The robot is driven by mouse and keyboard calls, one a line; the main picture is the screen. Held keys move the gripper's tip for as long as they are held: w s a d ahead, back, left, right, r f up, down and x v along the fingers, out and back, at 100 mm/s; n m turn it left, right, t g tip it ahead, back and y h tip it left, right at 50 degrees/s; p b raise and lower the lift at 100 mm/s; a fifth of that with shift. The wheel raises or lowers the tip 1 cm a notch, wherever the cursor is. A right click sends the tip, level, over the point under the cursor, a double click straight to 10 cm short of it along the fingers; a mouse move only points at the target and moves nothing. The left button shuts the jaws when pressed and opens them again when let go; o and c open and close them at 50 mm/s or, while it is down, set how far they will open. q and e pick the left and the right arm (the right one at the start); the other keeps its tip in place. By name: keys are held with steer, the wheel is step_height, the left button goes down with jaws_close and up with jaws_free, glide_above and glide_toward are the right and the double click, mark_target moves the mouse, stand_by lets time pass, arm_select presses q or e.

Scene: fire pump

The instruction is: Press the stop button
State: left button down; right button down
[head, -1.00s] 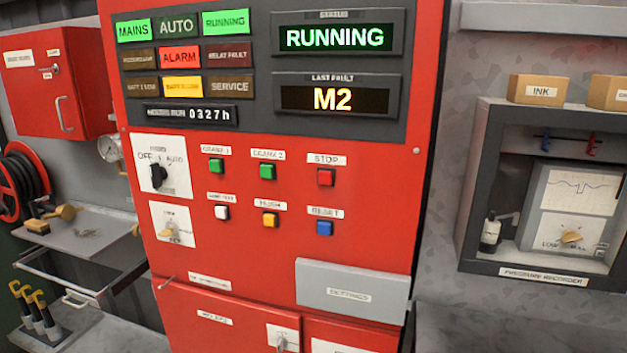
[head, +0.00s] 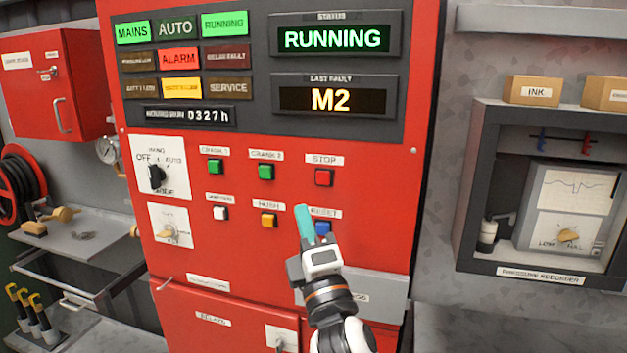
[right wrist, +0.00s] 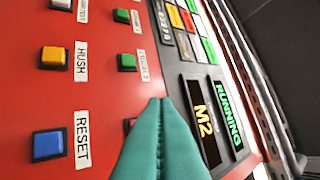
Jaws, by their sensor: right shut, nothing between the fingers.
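The red stop button (head: 323,177) sits under its STOP label on the red control panel in the head view. In the right wrist view only a sliver of the red stop button (right wrist: 130,124) shows behind the fingers. My right gripper (head: 304,209) is shut and empty, its teal fingertips pointing up, below the stop button and just left of the blue reset button (head: 322,228). In the right wrist view my right gripper (right wrist: 160,101) fills the lower middle. I cannot see it touching any button. My left gripper is not in view.
Green crank buttons (head: 265,172), a white button (head: 220,213) and a yellow hush button (head: 268,220) are close by. The status display (head: 333,39) reads RUNNING. A grey settings cover (head: 385,296) juts out below. A pressure recorder box (head: 465,250) is at right.

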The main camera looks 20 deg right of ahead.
mark_target(323, 178)
steer(key=shift+s+r+t, duration=0.3)
steer(key=shift+s+r, duration=0.2)
steer(key=shift+r, duration=0.35)
steer(key=shift+w, duration=0.1)
steer(key=shift+w+d+b, duration=0.1)
steer(key=shift+w+d, duration=0.7)
steer(key=shift+w, duration=0.4)
steer(key=shift+w+d+b, duration=0.1)
steer(key=shift+w+d, duration=0.75)
steer(key=shift+w, duration=0.35)
steer(key=shift+w+d+b, duration=0.1)
steer(key=shift+w+d, duration=0.7)
steer(key=shift+w, duration=0.4)
steer(key=shift+w+d, duration=0.2)
steer(key=shift+w, duration=0.1)
